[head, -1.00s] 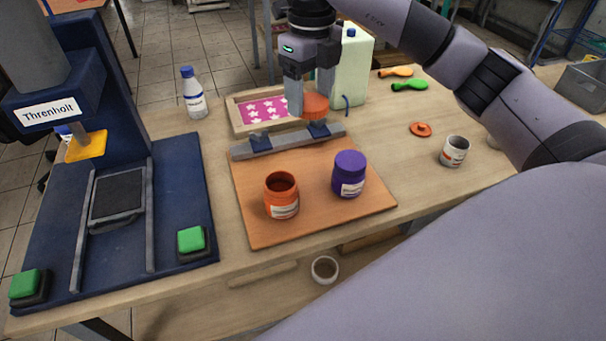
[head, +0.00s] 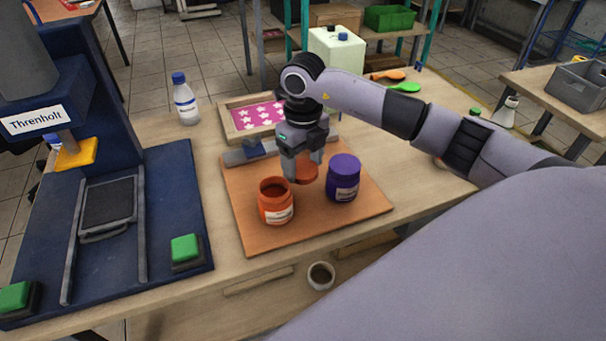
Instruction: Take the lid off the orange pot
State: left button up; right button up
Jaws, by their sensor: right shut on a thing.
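The orange pot (head: 276,205) stands upright and open on the wooden board (head: 256,238), its dark inside showing. My right gripper (head: 302,166) is shut on the orange lid (head: 306,175), which is off the pot, just behind and to the right of it. I cannot tell whether the lid touches the board. The purple pot (head: 343,180), with its purple lid on, stands to the right, close to the held lid. My left gripper is not in view.
A blue press (head: 165,210) with green buttons stands at the left. Behind the board are a framed pink star screen (head: 255,116), a white bottle (head: 185,100) and a pale canister (head: 337,60). The board's front right is clear.

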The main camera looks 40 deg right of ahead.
aim_at(303, 168)
jog(key=shift+f, duration=2.05)
jog(key=shift+f, duration=0.2)
jog(key=o, duration=0.9)
jog(key=shift+r, duration=0.5)
notch_tip(303, 168, up, 12)
jog(key=shift+f, duration=0.25)
jog(key=shift+s+f, duration=0.1)
